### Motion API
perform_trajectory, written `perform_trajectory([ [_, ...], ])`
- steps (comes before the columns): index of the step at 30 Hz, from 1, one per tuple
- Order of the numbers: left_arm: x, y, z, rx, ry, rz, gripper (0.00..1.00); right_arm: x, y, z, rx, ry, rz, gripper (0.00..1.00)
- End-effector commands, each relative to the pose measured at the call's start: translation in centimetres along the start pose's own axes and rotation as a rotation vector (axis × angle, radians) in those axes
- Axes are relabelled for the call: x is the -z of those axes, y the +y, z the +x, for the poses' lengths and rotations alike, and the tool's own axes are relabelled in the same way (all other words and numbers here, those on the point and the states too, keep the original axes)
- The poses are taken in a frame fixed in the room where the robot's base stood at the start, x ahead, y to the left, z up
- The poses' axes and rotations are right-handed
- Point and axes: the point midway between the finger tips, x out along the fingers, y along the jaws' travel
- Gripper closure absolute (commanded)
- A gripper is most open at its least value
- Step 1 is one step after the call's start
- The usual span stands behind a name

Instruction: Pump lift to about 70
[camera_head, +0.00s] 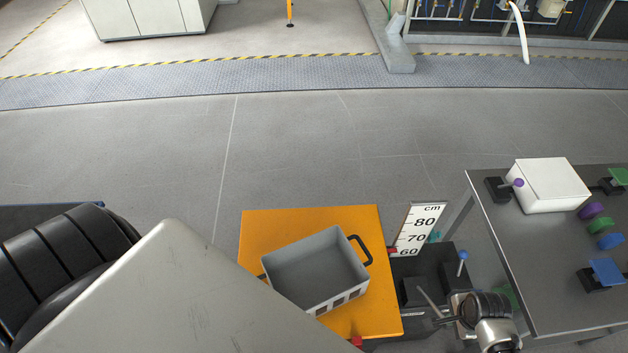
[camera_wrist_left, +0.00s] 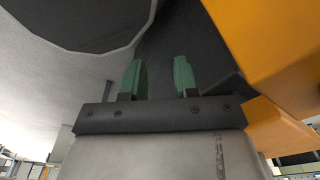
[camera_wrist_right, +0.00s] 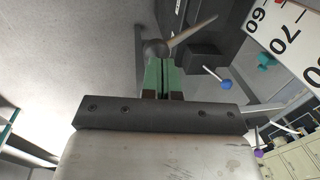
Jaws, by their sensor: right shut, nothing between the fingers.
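The lift has an orange platform (camera_head: 262,232) carrying a grey crate (camera_head: 315,265). Beside it stands a white cm scale board (camera_head: 418,228), marked 60, 70 and 80. A small red pointer (camera_head: 391,250) at its left edge sits near the 60 mark. A thin pump lever (camera_head: 430,302) rises from the dark lift base. It also shows in the right wrist view (camera_wrist_right: 190,34), just beyond my right gripper (camera_wrist_right: 161,76), which is shut and empty. Whether they touch is unclear. My left gripper (camera_wrist_left: 159,77) is open and empty, below the orange platform's edge in its wrist view.
A blue-knobbed lever (camera_head: 462,256) stands on the lift base and shows in the right wrist view (camera_wrist_right: 225,85). A grey table (camera_head: 540,260) on the right holds a white box (camera_head: 549,186) and coloured buttons (camera_head: 598,226). The floor behind the lift is clear.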

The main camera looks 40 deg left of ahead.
Motion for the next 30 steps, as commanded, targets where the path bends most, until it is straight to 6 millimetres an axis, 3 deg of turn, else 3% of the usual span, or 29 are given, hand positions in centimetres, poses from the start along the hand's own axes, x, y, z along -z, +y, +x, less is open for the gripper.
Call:
perform_trajectory([
  [30, -0.04, -0.01, 0.28, 0.000, 0.000, 0.000, 0.70, -0.06, 0.14, 1.01, 0.001, -0.001, 0.000, 1.00],
])
